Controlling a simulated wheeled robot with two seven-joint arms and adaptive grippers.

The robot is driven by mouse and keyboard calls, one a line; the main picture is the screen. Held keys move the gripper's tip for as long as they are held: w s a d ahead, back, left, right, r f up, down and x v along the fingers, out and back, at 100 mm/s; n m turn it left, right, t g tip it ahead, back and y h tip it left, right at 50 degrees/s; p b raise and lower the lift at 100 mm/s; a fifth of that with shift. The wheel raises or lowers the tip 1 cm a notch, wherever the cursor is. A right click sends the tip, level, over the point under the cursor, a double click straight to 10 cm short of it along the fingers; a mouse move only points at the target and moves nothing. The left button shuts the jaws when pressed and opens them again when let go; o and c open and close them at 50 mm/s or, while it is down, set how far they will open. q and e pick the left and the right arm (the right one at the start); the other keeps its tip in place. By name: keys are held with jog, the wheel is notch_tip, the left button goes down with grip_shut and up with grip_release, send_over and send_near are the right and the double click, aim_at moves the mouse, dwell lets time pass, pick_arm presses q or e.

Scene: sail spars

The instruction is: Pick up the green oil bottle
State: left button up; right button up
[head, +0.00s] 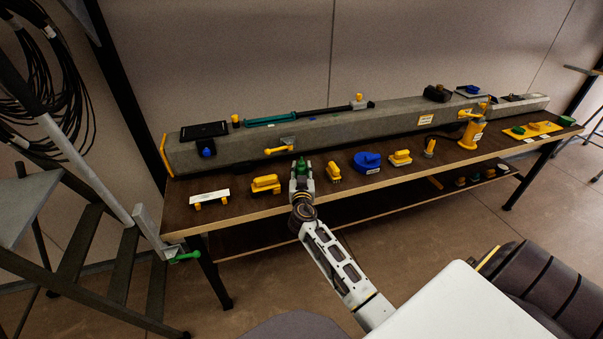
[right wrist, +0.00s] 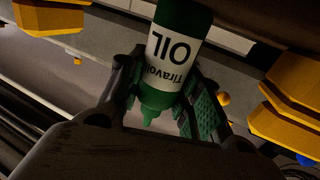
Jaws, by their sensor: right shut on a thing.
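The green oil bottle (head: 301,164) is at the front of the wooden bench, about the middle of its left half. In the right wrist view the bottle (right wrist: 178,55) shows a white label reading OIL, upside down in the picture, and a green nozzle. My right gripper (head: 301,182) is shut on it, with one finger on each side of the bottle. In the head view the fingers hide its lower part, so I cannot tell whether it touches the bench. My left gripper is not in view.
Yellow tools (head: 265,184) and (head: 333,172) stand on either side of the bottle. A blue tool (head: 367,161) is further right. A long grey spar (head: 380,121) lies behind. A white plate (head: 209,197) is at the left. A stepladder (head: 117,252) stands left of the bench.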

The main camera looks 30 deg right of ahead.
jog(key=shift+r, duration=0.5)
notch_tip(320, 180, up, 8)
jog(key=shift+f+p, duration=0.2)
jog(key=shift+p, duration=0.7)
jog(key=shift+r, duration=0.7)
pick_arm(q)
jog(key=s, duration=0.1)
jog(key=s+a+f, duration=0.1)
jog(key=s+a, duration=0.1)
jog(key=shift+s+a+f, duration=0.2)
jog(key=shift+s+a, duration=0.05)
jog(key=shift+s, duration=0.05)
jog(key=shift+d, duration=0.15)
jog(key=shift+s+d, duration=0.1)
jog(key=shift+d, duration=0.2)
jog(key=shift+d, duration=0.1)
pick_arm(e)
jog(key=shift+d, duration=0.1)
